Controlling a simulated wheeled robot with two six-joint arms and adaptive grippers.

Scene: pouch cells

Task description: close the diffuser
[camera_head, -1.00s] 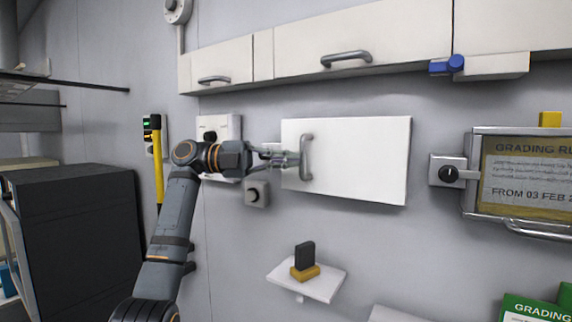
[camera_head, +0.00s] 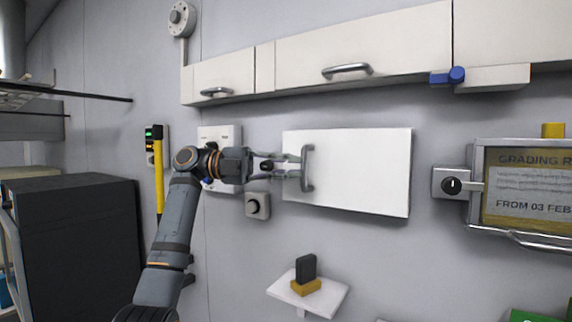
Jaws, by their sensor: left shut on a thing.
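The diffuser appears to be the flat white panel (camera_head: 360,172) on the grey wall, with a grey vertical bar handle (camera_head: 308,168) near its left edge. The panel looks nearly parallel to the wall; whether a gap stays behind it is hard to tell. My left gripper (camera_head: 299,168) reaches in from the left, roughly level, with its fingers shut on the handle. The fingertips partly cover the handle's middle. My right gripper is not in view.
White cupboards (camera_head: 360,55) with handles run above the panel. A small grey knob box (camera_head: 257,205) sits below my left gripper. A white shelf (camera_head: 329,297) with a dark block is below. A framed sign (camera_head: 480,205) with a latch hangs at right.

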